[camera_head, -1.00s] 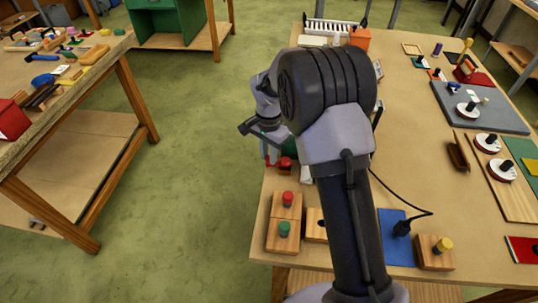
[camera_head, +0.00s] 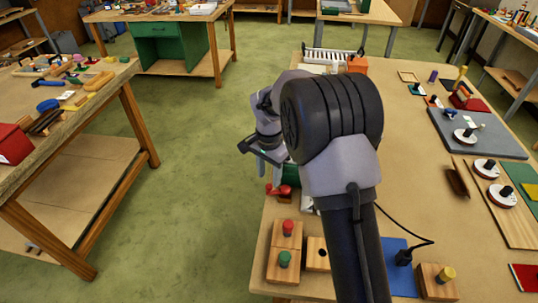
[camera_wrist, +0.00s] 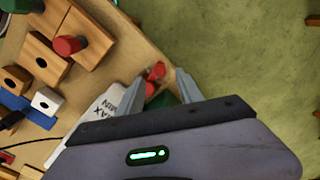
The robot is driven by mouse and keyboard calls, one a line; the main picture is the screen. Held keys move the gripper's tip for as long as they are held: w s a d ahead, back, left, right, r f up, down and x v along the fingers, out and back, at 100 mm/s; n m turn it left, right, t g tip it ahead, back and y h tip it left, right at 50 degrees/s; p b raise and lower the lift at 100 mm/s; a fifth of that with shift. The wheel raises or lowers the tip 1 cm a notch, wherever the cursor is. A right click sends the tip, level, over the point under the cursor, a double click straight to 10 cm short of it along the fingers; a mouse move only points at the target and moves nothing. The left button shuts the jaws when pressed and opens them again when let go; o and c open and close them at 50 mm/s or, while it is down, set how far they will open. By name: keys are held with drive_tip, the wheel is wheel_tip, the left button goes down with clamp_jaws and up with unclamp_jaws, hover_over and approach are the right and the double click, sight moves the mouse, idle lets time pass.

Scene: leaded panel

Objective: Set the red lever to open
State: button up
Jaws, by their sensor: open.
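A red part (camera_head: 279,189), which looks like the red lever, sits at the left edge of the wooden table, partly hidden by my arm. In the wrist view its red ends (camera_wrist: 154,76) show between my fingertips, with a dark green body (camera_wrist: 167,100) behind. My gripper (camera_wrist: 159,82) is open and empty, its two grey fingers apart on either side of the red part in the picture. I cannot tell whether they touch it. In the head view my gripper (camera_head: 262,152) hangs beyond the table edge. A white plate marked MAX and MIN (camera_wrist: 103,118) lies beside the green body.
Wooden blocks with a red knob (camera_head: 288,227) and a green knob (camera_head: 284,259) stand near the front left corner. A blue plate (camera_head: 398,259) with a black plug lies right of my arm. The floor (camera_head: 200,200) left of the table is clear.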

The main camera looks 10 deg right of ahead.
sight(269, 186)
wheel_tip(269, 186, up, 14)
drive_tip(key=p, duration=0.3)
drive_tip(key=shift+f, duration=0.2)
drive_tip(key=shift+s, duration=0.1)
drive_tip(key=s+r+n+t+y+b, duration=0.1)
drive_tip(key=s+r+n+t+b, duration=0.2)
drive_tip(key=s, duration=0.5)
drive_tip(key=s+r+b, duration=0.2)
drive_tip(key=s+b, duration=0.2)
drive_tip(key=s, duration=0.5)
drive_tip(key=s+f+n+t+y+b, duration=0.1)
drive_tip(key=s+f, duration=0.4)
drive_tip(key=s, duration=0.8)
drive_tip(key=n+t+b, duration=0.1)
drive_tip(key=b, duration=0.1)
drive_tip(key=shift+s+f+t+b, duration=0.15)
drive_tip(key=shift+f+t+b, duration=0.2)
drive_tip(key=shift+t+b, duration=0.05)
